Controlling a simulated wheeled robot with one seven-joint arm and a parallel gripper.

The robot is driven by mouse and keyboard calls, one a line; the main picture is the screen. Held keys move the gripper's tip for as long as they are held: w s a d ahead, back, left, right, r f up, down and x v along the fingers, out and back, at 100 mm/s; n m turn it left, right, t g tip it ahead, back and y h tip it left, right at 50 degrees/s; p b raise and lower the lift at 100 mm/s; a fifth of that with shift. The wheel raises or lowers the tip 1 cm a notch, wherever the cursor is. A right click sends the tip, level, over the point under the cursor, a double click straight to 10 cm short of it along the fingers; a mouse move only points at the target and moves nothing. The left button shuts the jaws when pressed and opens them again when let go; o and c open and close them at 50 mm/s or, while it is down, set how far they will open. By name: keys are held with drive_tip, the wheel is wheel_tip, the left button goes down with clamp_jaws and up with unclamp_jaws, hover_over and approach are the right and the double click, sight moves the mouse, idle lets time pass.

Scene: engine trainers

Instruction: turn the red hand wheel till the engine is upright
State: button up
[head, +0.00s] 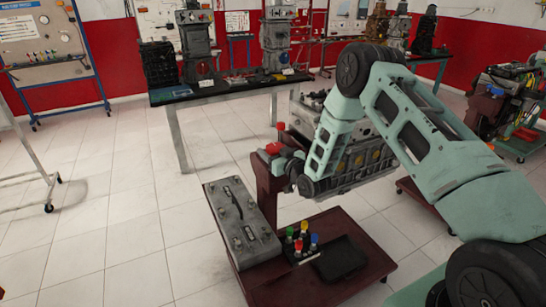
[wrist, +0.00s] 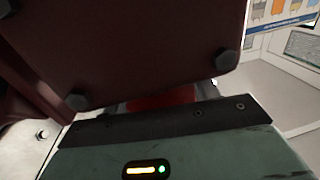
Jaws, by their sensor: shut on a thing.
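The engine (head: 355,155), a grey block with yellowish round plugs, is held on a dark red stand (head: 268,190) and looks tilted; my arm covers part of it. Small red parts, seemingly of the red hand wheel (head: 273,148), show at the top of the stand. In the wrist view a strip of red (wrist: 165,101) shows just past my gripper's dark edge, below a dark red plate (wrist: 130,45) with bolts. My gripper (head: 292,166) is at the stand head, shut on what seems to be the hand wheel. Its fingertips are mostly hidden.
The stand's base (head: 345,285) carries a grey metal case (head: 240,220), several coloured-cap bottles (head: 301,242) and a black tray (head: 340,259). A bench (head: 225,90) with engine parts stands behind. Another engine trainer (head: 510,100) is at right.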

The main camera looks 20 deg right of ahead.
drive_tip(key=shift+n+y, duration=0.3)
drive_tip(key=shift+y, duration=0.2)
drive_tip(key=o, duration=1)
drive_tip(key=b+v, duration=0.6)
drive_tip(key=v, duration=1.1)
drive_tip(key=shift+s+r, duration=0.1)
drive_tip(key=shift+s, duration=0.15)
